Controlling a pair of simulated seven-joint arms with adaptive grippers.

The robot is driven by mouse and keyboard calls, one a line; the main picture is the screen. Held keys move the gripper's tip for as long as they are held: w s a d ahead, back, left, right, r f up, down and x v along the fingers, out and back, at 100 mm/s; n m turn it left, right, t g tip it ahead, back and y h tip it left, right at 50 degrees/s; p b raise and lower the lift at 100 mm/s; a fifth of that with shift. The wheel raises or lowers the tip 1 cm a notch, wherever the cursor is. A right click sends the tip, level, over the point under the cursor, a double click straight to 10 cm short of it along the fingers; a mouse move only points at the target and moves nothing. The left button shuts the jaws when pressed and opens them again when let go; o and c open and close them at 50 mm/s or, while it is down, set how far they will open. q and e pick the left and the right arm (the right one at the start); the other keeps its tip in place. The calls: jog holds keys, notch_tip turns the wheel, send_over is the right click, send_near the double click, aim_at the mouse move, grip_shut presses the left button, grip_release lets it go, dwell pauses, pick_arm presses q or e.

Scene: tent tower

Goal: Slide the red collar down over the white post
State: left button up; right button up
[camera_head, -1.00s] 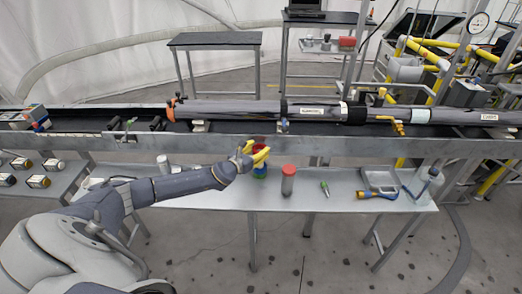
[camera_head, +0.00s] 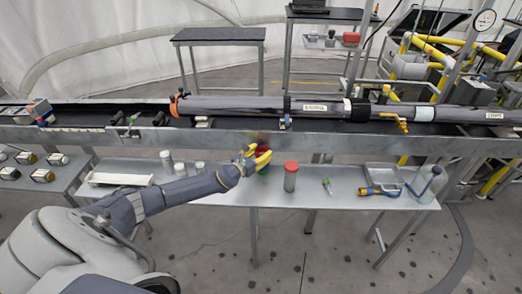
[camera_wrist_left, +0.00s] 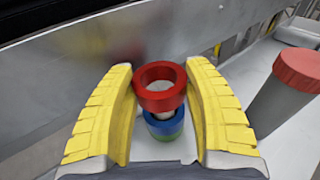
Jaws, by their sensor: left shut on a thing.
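My left gripper (camera_head: 258,160) is over the table, its yellow fingers on either side of the red collar (camera_wrist_left: 160,100). In the left wrist view the fingers (camera_wrist_left: 160,105) are shut on this collar, which looks roughly level. The pale top of the white post (camera_wrist_left: 163,87) shows in the collar's hole. A strip of white shows just under the collar, above a blue ring (camera_wrist_left: 163,125) and a green ring (camera_wrist_left: 168,136) stacked below. How far the collar surrounds the post is hard to tell. In the head view the fingers hide most of the stack. My right gripper is not in view.
A grey cylinder with a red top (camera_head: 290,176) stands close to the right of the gripper. Further right are a small green-tipped item (camera_head: 327,187), a grey tray (camera_head: 383,174) and a blue-handled tool (camera_head: 378,191). A long metal rail (camera_head: 235,137) runs behind.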

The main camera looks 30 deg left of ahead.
pick_arm(q)
jog(key=shift+f, duration=1.35)
jog(key=shift+f, duration=0.4)
jog(key=o, duration=1.3)
jog(key=shift+s, duration=0.1)
jog(key=s+r, duration=0.1)
jog(key=s, duration=1)
jog(key=shift+s+a+r, duration=0.35)
jog(key=shift+a, duration=0.05)
